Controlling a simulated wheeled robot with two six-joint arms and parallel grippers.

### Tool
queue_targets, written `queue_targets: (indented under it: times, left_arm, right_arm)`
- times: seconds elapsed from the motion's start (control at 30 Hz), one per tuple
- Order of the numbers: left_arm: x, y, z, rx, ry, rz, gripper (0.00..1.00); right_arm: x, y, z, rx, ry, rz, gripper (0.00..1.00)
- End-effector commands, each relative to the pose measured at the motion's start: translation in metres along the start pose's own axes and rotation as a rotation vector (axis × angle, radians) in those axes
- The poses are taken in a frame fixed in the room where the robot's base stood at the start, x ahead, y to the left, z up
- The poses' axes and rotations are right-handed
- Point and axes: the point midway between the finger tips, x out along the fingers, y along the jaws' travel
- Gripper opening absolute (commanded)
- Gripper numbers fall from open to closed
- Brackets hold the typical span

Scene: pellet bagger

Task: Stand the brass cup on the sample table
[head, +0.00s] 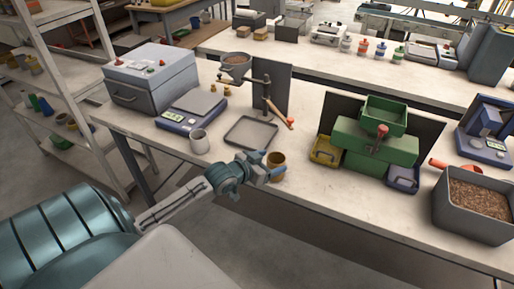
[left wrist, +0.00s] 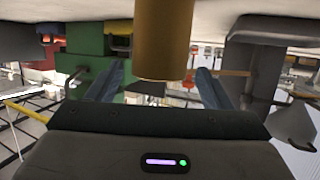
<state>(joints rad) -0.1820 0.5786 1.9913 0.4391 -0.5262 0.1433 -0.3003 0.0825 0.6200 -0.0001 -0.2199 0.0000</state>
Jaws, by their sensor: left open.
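The brass cup (head: 277,160) stands upright near the front edge of the sample table (head: 300,192), to the right of the shallow grey tray. My left gripper (head: 268,166) is open, low over the table edge, with its blue fingertips at the cup's near side. In the left wrist view, where the scene appears upside down, the cup (left wrist: 163,40) is in line with the gap between the two fingers (left wrist: 158,85). I cannot tell whether the fingers touch it. My right gripper is out of view.
Left of the cup are a grey tray (head: 272,133), a white mug (head: 199,141) and a scale (head: 192,110). A hopper stand (head: 265,95) is behind. To the right are a green machine (head: 375,145), a yellow bin (head: 326,151) and a pellet-filled grey bin (head: 450,215).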

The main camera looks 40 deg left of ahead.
Motion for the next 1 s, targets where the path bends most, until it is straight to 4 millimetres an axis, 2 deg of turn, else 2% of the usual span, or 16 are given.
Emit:
queue_targets:
  times: [0.03,0.2,0.4,0.9,1.0]
  left_arm:
    - [-0.013,0.001,0.001,0.008,-0.003,0.004,0.74]
    - [-0.043,0.001,0.0,0.006,-0.003,0.005,0.74]
    - [-0.064,0.0,-0.001,0.003,-0.001,0.001,0.74]
    - [-0.07,0.001,0.0,-0.002,0.0,0.001,0.74]
    - [-0.073,0.006,0.008,-0.002,-0.025,-0.014,0.74]
  right_arm:
    - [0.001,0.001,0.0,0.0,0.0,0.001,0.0]
    - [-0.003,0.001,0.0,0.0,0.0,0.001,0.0]
    - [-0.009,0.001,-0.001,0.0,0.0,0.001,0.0]
    - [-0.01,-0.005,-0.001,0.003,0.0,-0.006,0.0]
    - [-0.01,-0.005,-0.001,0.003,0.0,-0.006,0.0]
